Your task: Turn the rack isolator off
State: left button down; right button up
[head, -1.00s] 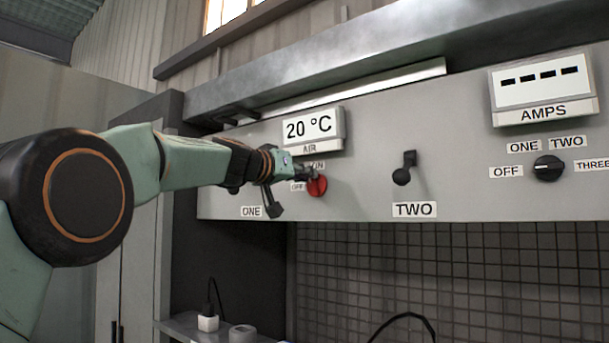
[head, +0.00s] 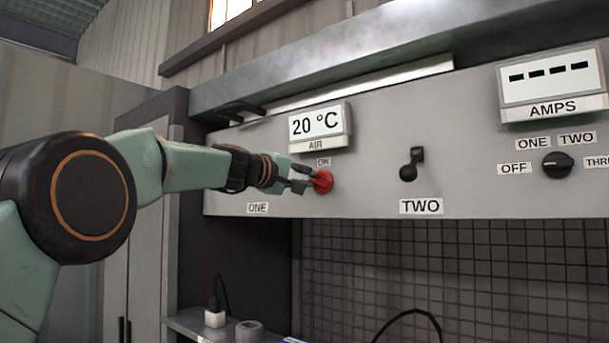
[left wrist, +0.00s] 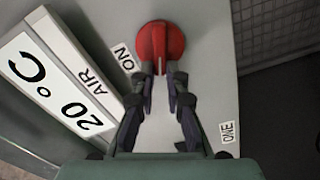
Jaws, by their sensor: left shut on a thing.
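The red rotary isolator knob (head: 323,181) sits on the grey panel below the 20 °C AIR display, with the ON label (head: 323,161) just above it. My left gripper (head: 308,178) reaches it from the left. In the left wrist view the round red knob (left wrist: 162,40) has a raised grip with a pale line. The left gripper (left wrist: 161,75) is shut on that grip, one finger on each side, with the ON label (left wrist: 125,57) to the left. I cannot see the OFF label. My right gripper is out of view.
The AIR display (head: 319,125) stands out close above the knob. To the right are a black lever (head: 410,165) over the TWO label and a black selector (head: 557,165) below the AMPS display (head: 552,83). A shelf below holds small objects.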

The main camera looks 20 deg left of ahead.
pick_arm(q)
jog(key=shift+f+n, duration=0.15)
jog(key=shift+n, duration=0.95)
jog(key=shift+f+n, duration=0.1)
jog(key=shift+n, duration=1)
jog(key=c, duration=1.8)
grip_release()
jog(key=o, duration=0.4)
jog(key=shift+w+d+f, duration=0.15)
jog(key=shift+w+d, duration=0.05)
jog(key=shift+w, duration=0.05)
jog(key=shift+o, duration=0.2)
jog(key=v, duration=1.2)
jog(key=shift+s, duration=0.15)
jog(key=shift+a, duration=0.1)
